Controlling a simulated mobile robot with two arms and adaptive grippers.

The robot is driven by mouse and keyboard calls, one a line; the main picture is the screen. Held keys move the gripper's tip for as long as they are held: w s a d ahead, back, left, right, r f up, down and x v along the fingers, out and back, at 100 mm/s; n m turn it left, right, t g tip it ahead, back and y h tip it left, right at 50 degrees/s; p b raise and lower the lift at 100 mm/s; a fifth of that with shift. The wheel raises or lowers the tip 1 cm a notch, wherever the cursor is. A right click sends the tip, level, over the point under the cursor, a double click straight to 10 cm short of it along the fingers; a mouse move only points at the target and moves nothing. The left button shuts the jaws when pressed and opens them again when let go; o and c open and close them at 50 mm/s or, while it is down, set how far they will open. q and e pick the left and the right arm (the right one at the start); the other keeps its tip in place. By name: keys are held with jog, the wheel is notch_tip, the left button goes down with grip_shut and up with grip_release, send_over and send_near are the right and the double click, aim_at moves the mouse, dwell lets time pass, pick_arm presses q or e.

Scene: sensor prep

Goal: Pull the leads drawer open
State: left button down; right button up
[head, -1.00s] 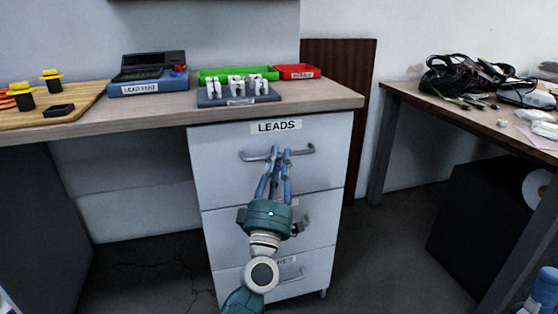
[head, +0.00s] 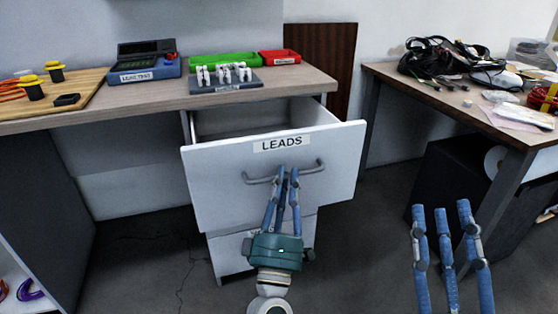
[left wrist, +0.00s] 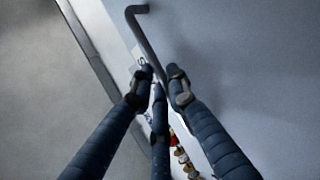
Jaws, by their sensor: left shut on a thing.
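The leads drawer (head: 220,185), white with a "LEADS" label (head: 281,143), stands well out from the cabinet under the bench. Part of its grey interior (head: 255,118) shows from above. My left gripper (head: 282,172) is shut on the drawer's grey bar handle (head: 315,166), near its middle. In the left wrist view, the blue fingers (left wrist: 160,78) close around the dark handle bar (left wrist: 142,28), beside the white drawer front (left wrist: 230,60). My right gripper (head: 440,210) is at the lower right, away from the drawer, with its fingers apart and empty.
The bench top (head: 300,88) above holds a lead tester (head: 146,62), a grey rack with white clips (head: 225,82), a green tray (head: 222,61) and a red tray (head: 280,57). A cluttered desk (head: 450,100) stands at the right. Floor between is clear.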

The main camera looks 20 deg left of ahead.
pick_arm(q)
jog(key=s+d+p, duration=0.2)
jog(key=s+d, duration=0.7)
jog(key=s, duration=0.4)
jog(key=shift+s+p, duration=0.2)
jog(key=shift+p, duration=0.2)
pick_arm(e)
notch_tip(320, 180, down, 18)
jog(key=w+d+g+h, duration=0.1)
jog(key=w+g+h, duration=0.2)
jog(key=g, duration=0.6)
jog(key=shift+d+r, duration=0.15)
jog(key=shift+d, duration=0.1)
pick_arm(q)
jog(key=c, duration=1.7)
grip_release()
jog(key=shift+o, duration=0.2)
jog(key=v, duration=1.2)
pick_arm(e)
jog(key=shift+s, duration=0.1)
